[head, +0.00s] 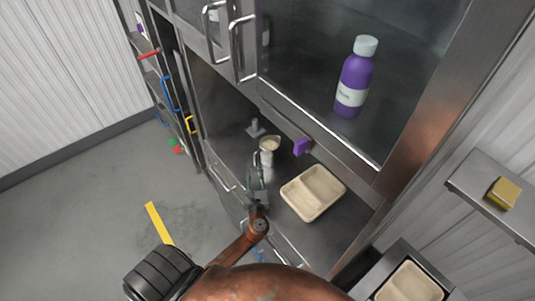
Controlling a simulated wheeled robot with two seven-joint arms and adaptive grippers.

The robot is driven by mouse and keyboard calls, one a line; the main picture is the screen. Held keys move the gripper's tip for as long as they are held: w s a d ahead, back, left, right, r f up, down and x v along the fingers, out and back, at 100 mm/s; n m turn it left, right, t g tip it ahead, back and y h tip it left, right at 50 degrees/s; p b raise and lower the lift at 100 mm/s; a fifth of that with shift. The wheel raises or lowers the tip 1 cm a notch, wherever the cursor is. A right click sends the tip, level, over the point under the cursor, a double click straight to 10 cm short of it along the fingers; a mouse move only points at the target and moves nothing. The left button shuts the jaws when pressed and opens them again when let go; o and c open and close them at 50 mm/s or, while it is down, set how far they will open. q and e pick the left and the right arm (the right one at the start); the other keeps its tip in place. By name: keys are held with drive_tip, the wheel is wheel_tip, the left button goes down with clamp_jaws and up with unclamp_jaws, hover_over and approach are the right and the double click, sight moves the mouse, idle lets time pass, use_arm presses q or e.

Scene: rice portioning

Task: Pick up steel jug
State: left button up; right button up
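A small round vessel (270,144) with a pale cream filling stands on the steel counter inside the cabinet opening. It may be the steel jug, but it is too small to be sure. A narrow whitish shape (266,161) shows just below it, partly behind my gripper. My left gripper (258,165) is close in front of the vessel, at its lower left, fingers pointing toward the back. I cannot tell whether the fingers touch anything or how far apart they are. My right gripper is out of view.
A beige two-compartment tray (313,192) lies right of my gripper. A small grey metal object (255,128) stands behind the vessel. A purple block (302,147) is at the cabinet edge. A purple bottle (354,78) stands higher up. Another beige tray (410,284) is at lower right.

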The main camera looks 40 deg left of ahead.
sight(255, 161)
use_arm(q)
drive_tip(key=x, duration=0.3)
drive_tip(key=p+x, duration=0.1)
drive_tip(key=shift+w+r, duration=0.3)
drive_tip(key=shift+r, duration=0.1)
drive_tip(key=shift+w+a+f, duration=0.1)
drive_tip(key=shift+w+a, duration=0.1)
drive_tip(key=shift+a, duration=0.1)
clamp_jaws()
